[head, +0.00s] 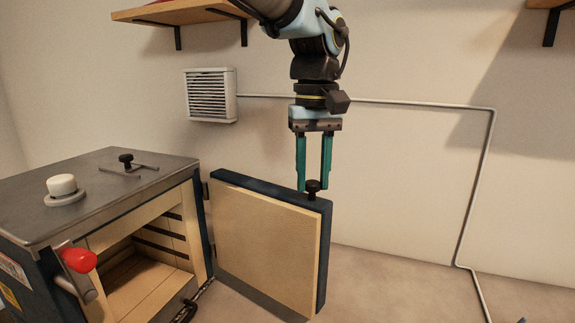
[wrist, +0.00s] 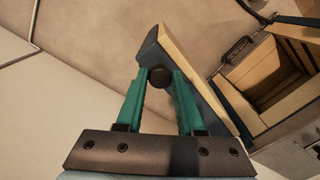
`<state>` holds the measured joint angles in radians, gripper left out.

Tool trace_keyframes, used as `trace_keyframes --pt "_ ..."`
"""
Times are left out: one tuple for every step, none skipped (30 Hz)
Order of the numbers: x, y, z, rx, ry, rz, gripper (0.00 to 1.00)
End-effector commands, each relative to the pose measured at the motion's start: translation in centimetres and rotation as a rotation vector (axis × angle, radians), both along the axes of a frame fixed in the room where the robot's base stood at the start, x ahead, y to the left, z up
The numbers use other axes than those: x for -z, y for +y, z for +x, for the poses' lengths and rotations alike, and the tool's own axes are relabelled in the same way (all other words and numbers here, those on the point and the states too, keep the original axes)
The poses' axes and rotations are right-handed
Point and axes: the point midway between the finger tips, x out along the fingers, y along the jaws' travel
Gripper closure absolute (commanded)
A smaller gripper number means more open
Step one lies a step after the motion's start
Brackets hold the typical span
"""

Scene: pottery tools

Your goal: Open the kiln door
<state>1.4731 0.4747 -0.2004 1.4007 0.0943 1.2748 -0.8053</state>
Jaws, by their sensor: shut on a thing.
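The kiln (head: 122,208) stands at the left with its front opening showing a pale brick-lined chamber. Its door (head: 265,235) is swung wide open to the right, its cream inner face toward the head camera. A black knob (head: 313,187) sits on the door's top edge near the free end. My gripper (head: 314,186) points down over that end, its two green fingers on either side of the knob. The wrist view shows the fingertips shut on the round knob (wrist: 160,77), with the door (wrist: 190,60) beyond. The kiln chamber (wrist: 278,75) also shows there.
A wall vent (head: 211,95), conduit (head: 490,160) and shelf (head: 180,14) are behind.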

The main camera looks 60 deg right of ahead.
Motion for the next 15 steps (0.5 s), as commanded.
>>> trace_keyframes --pt "-0.12 -0.17 -0.42 -0.005 0.002 0.002 1.0" --pt "-0.12 -0.27 -0.54 -0.009 0.001 0.002 1.0" --pt "-0.11 -0.39 -0.67 -0.014 0.001 0.002 1.0" --pt "-0.09 -0.45 -0.73 -0.017 0.001 0.002 1.0" --pt "-0.07 -0.5 -0.79 -0.019 0.001 0.002 1.0" --pt "-0.05 -0.56 -0.84 -0.022 0.001 0.002 1.0" --pt "-0.03 -0.59 -0.86 -0.023 0.001 0.002 1.0" --pt "-0.01 -0.61 -0.87 -0.025 0.001 0.002 1.0" --pt "0.0 -0.63 -0.88 -0.026 0.001 0.002 1.0" --pt "0.01 -0.63 -0.88 -0.026 0.001 0.002 1.0" --pt "0.02 -0.64 -0.87 -0.027 0.001 0.002 1.0" --pt "0.02 -0.64 -0.86 -0.027 0.0 0.001 1.0" --pt "0.03 -0.63 -0.85 -0.027 0.0 0.001 1.0" --pt "0.03 -0.64 -0.84 -0.027 0.0 0.001 1.0" --pt "0.03 -0.64 -0.82 -0.027 0.0 0.001 1.0"
